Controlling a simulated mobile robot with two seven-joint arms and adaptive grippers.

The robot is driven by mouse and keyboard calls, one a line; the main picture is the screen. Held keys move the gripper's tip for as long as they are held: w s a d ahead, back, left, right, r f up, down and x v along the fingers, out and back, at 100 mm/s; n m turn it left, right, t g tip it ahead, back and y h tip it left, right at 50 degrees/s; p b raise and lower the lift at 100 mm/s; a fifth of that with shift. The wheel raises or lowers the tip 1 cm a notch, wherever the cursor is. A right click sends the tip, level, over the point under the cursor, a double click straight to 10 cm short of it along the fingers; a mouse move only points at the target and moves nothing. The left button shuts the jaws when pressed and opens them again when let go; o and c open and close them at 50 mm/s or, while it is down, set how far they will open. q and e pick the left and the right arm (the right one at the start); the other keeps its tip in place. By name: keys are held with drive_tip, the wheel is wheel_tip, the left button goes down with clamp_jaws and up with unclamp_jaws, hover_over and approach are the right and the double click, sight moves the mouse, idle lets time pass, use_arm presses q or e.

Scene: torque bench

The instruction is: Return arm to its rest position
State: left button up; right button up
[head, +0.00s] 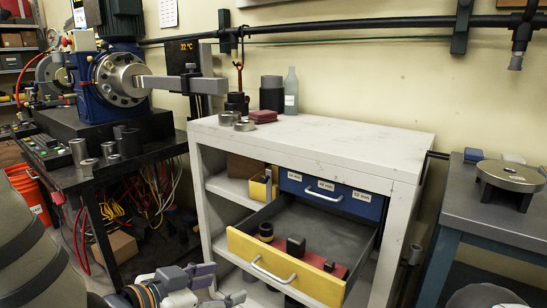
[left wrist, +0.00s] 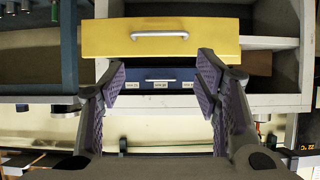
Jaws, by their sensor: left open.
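My left gripper (head: 222,284) is at the bottom of the head view, low in front of the cabinet and below the open yellow drawer (head: 262,264). Its two purple-padded fingers are spread apart with nothing between them. In the left wrist view, which looks upside down, the open gripper (left wrist: 160,72) faces the yellow drawer front (left wrist: 230,38) and its silver handle (left wrist: 160,35). The fingers appear apart from the handle. My right gripper is not visible.
The drawer stands pulled out, holding a red block with dark parts (head: 318,268) and a dark ring (head: 266,232). A closed blue drawer (head: 350,203) sits above it. A dark machine bench (head: 75,180) stands left, a grey worktable (head: 490,222) right. An orange bucket (head: 28,190) is far left.

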use_arm(q)
drive_tip(key=s+a+f+n+g+y+p, duration=0.1)
drive_tip(key=s+a+f+n+g+y, duration=0.15)
drive_tip(key=s+f, duration=0.7)
drive_tip(key=s+a+f+n+g+y+p, duration=0.2)
drive_tip(key=s+a+f+n+g, duration=0.15)
drive_tip(key=s+f, duration=0.6)
drive_tip(key=s+a+g+y, duration=0.1)
drive_tip(key=s+a+g, duration=0.2)
drive_tip(key=s, duration=0.8)
drive_tip(key=s+a+n+g+y+p, duration=0.1)
drive_tip(key=s+a+g, duration=0.2)
drive_tip(key=s, duration=0.8)
drive_tip(key=shift+s+a+f+n+y, duration=0.25)
drive_tip(key=shift+f+n+y, duration=0.1)
drive_tip(key=shift+f, duration=0.1)
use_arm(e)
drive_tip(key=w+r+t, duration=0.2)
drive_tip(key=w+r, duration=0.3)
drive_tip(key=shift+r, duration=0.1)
